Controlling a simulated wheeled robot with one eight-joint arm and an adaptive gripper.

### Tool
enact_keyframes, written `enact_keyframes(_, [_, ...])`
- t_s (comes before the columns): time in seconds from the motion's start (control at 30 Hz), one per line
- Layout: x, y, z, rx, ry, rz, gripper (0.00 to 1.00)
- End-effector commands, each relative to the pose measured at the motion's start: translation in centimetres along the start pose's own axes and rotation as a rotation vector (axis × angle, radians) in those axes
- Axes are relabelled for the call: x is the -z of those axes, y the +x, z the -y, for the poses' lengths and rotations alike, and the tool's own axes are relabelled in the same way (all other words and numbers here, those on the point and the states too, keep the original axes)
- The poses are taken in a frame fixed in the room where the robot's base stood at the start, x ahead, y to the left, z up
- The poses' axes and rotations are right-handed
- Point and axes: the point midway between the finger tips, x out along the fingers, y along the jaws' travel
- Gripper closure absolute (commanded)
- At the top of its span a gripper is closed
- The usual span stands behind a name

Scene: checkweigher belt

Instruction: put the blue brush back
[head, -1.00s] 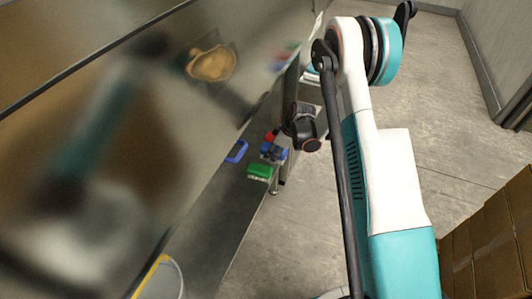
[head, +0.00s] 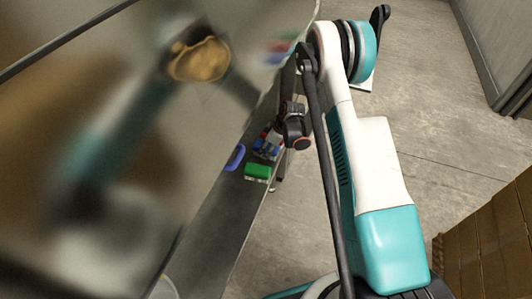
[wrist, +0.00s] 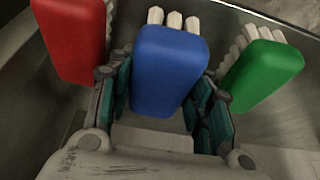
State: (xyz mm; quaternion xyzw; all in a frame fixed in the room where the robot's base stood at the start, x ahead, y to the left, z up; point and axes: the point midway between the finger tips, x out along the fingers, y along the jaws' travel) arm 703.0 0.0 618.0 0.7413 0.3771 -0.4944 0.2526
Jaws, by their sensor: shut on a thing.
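In the wrist view the blue brush (wrist: 170,72) stands between the two fingers of my gripper (wrist: 163,105), which is shut on it. Its pale bristle tufts show at its far end. The red brush (wrist: 73,38) is to its left and the green brush (wrist: 265,75) to its right, each close outside a finger. In the head view my gripper (head: 275,140) is low at the metal shelf. The green brush (head: 257,172) shows in front of it. The blue brush (head: 264,151) is small and partly hidden there, so I cannot tell whether it touches the shelf.
A blue-violet item (head: 235,157) lies on the shelf (head: 222,215) left of the brushes. A large reflective metal panel (head: 130,130) fills the left, with blurred reflections. Stacked cardboard boxes (head: 490,240) stand at the lower right. The floor (head: 430,130) right of my arm is clear.

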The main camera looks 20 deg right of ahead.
Motion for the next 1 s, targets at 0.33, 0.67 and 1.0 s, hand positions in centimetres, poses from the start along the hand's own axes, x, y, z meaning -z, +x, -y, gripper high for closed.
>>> enact_keyframes(0.33, [-0.8, 2.0, 0.0, 0.0, 0.0, 0.0, 0.76])
enact_keyframes(0.67, [-0.9, 2.3, 0.0, 0.0, 0.0, 0.0, 0.34])
enact_keyframes(1.0, [-0.9, 2.1, 0.0, 0.0, 0.0, 0.0, 0.34])
